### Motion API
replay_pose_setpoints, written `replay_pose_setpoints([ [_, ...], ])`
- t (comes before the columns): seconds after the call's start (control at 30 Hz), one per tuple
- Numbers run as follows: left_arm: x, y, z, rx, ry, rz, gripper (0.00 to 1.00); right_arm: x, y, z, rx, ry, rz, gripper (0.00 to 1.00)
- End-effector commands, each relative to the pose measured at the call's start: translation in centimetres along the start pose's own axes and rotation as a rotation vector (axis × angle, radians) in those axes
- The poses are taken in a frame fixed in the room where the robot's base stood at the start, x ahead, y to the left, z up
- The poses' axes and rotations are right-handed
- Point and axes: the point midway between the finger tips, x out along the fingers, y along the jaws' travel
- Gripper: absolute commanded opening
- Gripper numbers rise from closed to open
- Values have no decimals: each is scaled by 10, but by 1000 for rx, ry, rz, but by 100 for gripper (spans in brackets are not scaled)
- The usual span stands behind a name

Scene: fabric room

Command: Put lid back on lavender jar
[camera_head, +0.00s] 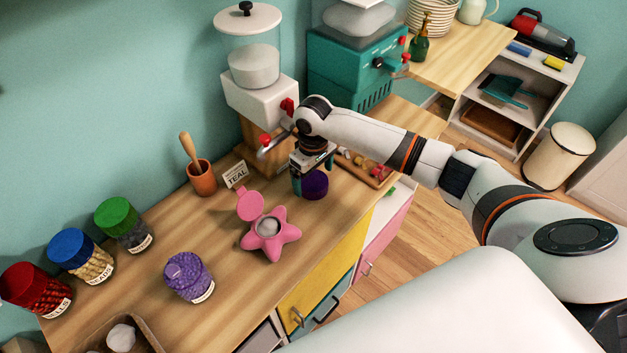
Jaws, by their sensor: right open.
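The lavender jar (188,278) stands on the wooden counter, filled with purple pieces up to its top, with no lid seen on it. A dark purple round lid (315,186) lies on the counter to the right of the pink star-shaped holder. My right gripper (302,188) points down at the lid's left edge, with its fingers open. It partly covers the lid, and I cannot tell whether it touches it. My left gripper is out of view.
Red-, blue- and green-lidded jars (122,223) stand at the left. The pink star-shaped holder (270,234) with a raised flap sits between jar and lid. A mortar with pestle (201,178), a TEAL card (236,175) and a white dispenser (258,92) stand behind. A wooden tray (362,168) lies right.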

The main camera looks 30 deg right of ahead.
Motion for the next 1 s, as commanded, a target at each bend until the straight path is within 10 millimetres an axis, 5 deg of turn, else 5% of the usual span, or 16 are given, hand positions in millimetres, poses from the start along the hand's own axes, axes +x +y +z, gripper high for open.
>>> replay_pose_setpoints([
  [0.2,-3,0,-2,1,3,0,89,23,0,0,1,0,0,94],
  [0.53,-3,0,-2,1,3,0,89,25,0,0,0,0,-1,94],
  [0.83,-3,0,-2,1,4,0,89,24,0,0,0,0,-1,48],
  [1.0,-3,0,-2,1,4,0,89,24,0,0,0,0,-1,47],
])
